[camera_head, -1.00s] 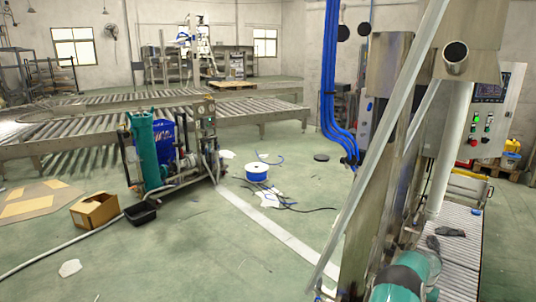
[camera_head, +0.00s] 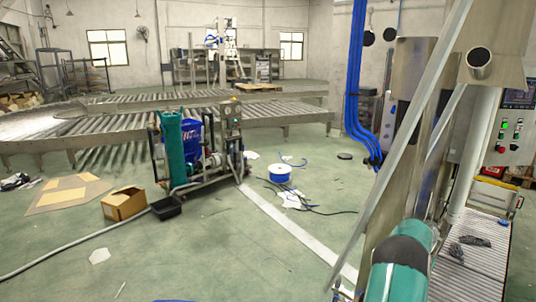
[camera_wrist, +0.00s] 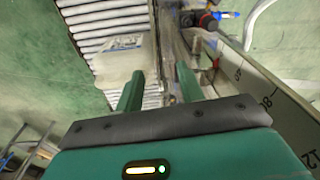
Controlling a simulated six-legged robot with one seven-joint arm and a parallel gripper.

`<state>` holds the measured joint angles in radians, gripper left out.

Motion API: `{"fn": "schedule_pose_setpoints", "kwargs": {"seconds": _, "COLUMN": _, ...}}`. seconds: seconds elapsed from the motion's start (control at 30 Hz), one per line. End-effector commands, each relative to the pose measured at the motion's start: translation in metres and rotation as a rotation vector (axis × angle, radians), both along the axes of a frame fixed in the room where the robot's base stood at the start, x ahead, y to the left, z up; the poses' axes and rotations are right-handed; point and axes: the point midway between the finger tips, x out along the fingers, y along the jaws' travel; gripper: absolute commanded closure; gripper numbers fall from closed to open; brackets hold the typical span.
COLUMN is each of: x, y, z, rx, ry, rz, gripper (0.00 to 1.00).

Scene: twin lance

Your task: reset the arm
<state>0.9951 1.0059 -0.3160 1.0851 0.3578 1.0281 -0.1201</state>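My gripper (camera_wrist: 159,82) shows in the wrist view as two green fingers standing apart, with nothing clearly held between them. It is open. A translucent whitish container (camera_wrist: 121,62) with a label lies beyond and left of the left finger, over the rollers; I cannot tell whether they touch. In the head view the teal and black part of my arm (camera_head: 400,258) shows at the bottom right, in front of the steel frame. The gripper's fingers are not visible there.
A steel frame (camera_head: 403,150) with blue hoses (camera_head: 357,90) stands close on the right, beside a narrow roller conveyor (camera_head: 474,270). A cart with a green cylinder (camera_head: 172,150), a cardboard box (camera_head: 124,204) and a black tray (camera_head: 165,208) stand left. Open floor lies in the centre foreground.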

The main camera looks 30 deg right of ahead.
Motion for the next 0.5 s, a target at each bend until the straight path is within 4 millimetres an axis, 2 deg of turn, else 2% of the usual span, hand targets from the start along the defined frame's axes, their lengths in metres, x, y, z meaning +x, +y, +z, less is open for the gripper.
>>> {"fn": "schedule_pose_setpoints", "kwargs": {"seconds": 0.03, "x": 0.016, "y": 0.013, "z": 0.024, "rx": -0.012, "ry": -0.012, "rz": 0.023, "gripper": 0.62}}
{"fn": "schedule_pose_setpoints", "kwargs": {"seconds": 0.2, "x": 0.068, "y": 0.073, "z": 0.089, "rx": -0.034, "ry": -0.053, "rz": 0.118, "gripper": 0.62}}
{"fn": "schedule_pose_setpoints", "kwargs": {"seconds": 0.37, "x": 0.107, "y": 0.142, "z": 0.144, "rx": -0.053, "ry": -0.091, "rz": 0.218, "gripper": 0.62}}
{"fn": "schedule_pose_setpoints", "kwargs": {"seconds": 0.5, "x": 0.130, "y": 0.209, "z": 0.187, "rx": -0.067, "ry": -0.124, "rz": 0.313, "gripper": 0.62}}
